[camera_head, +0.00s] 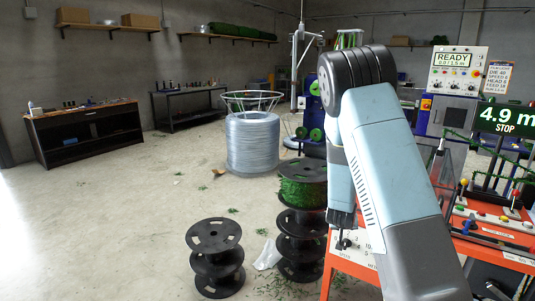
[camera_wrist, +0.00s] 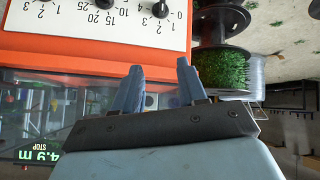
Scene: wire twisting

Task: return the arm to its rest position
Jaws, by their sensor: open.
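My arm (camera_head: 385,150) is blue-grey and rises from the lower right of the head view, bends at a dark elbow, and its forearm hangs down. My gripper (camera_wrist: 160,68) shows in the wrist view with two blue fingers apart and nothing between them. In the head view its dark end hangs just in front of the white dial panel (camera_head: 355,252) of an orange machine. The wrist view shows this panel (camera_wrist: 95,18) upside down beyond the fingers, with black knobs. I cannot tell how close the fingertips are to it.
A spool of green wire (camera_head: 302,192) stands on black reels left of the forearm. An empty black reel stack (camera_head: 215,255) stands further left. A wire coil (camera_head: 252,143) stands behind. Displays read "READY" (camera_head: 453,57) and "4.9 m STOP" (camera_head: 505,118). The floor at left is mostly clear.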

